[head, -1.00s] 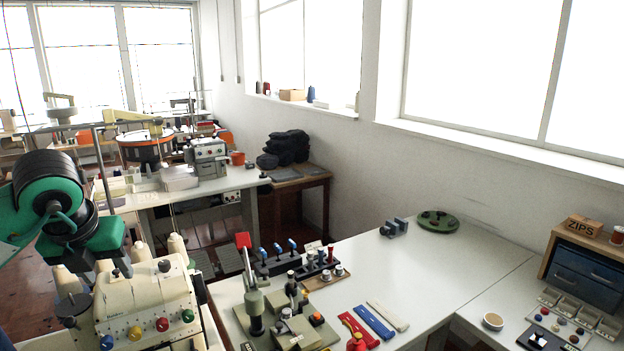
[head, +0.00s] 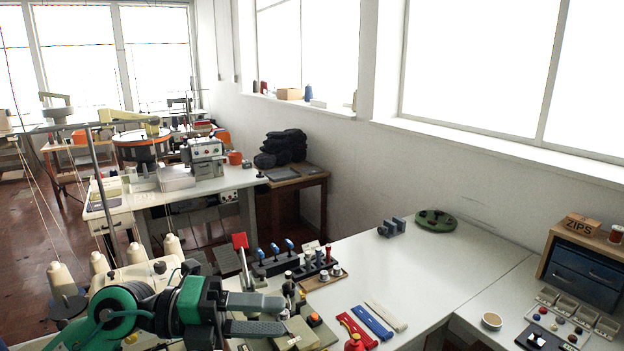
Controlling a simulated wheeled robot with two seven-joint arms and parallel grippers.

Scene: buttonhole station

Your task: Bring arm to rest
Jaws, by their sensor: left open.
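My left arm, green and black, comes in from the lower left in the head view. Its left gripper (head: 284,315) points right, with its two grey fingers apart and nothing seen between them. It hangs in front of the cream sewing machine and the near left part of the white table (head: 400,262). It hides much of the machine and some of the fittings beside it. I cannot tell whether it touches anything there. My right gripper is not in view.
The table's middle is clear. A ZIPS cabinet (head: 580,270) stands at the right.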

